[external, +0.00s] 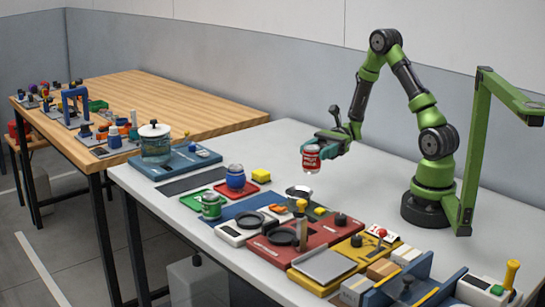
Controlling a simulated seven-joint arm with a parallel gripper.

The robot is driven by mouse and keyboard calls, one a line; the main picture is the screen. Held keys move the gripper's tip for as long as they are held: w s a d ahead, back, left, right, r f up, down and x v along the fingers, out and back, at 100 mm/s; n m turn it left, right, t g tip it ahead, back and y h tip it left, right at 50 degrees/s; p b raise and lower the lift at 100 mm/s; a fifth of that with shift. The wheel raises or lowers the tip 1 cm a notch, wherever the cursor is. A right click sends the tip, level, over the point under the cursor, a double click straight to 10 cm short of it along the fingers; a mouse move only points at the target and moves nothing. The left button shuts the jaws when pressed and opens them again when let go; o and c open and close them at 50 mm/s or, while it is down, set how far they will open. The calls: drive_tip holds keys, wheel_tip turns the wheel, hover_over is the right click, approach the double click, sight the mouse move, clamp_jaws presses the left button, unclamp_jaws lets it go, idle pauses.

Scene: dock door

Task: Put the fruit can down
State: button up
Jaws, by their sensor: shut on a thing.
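The fruit can (311,158) is a small red can with a white label band. It is held upright in the air above the white table (285,140).
A red station (287,243) and a yellow station (350,252) fill the front. The table's back middle is clear. A green post (474,150) stands at right.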

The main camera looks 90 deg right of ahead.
drive_tip(key=s+f+n+g+y, duration=0.2)
drive_tip(key=s+g, duration=0.1)
drive_tip(key=s, duration=0.3)
drive_tip(key=f, duration=0.7)
drive_tip(key=shift+s+a+f, duration=0.15)
drive_tip(key=shift+a+f, duration=0.15)
drive_tip(key=shift+a, duration=0.05)
drive_tip(key=o, duration=1.3)
drive_tip(key=shift+f, duration=0.1)
drive_tip(key=shift+c, duration=0.2)
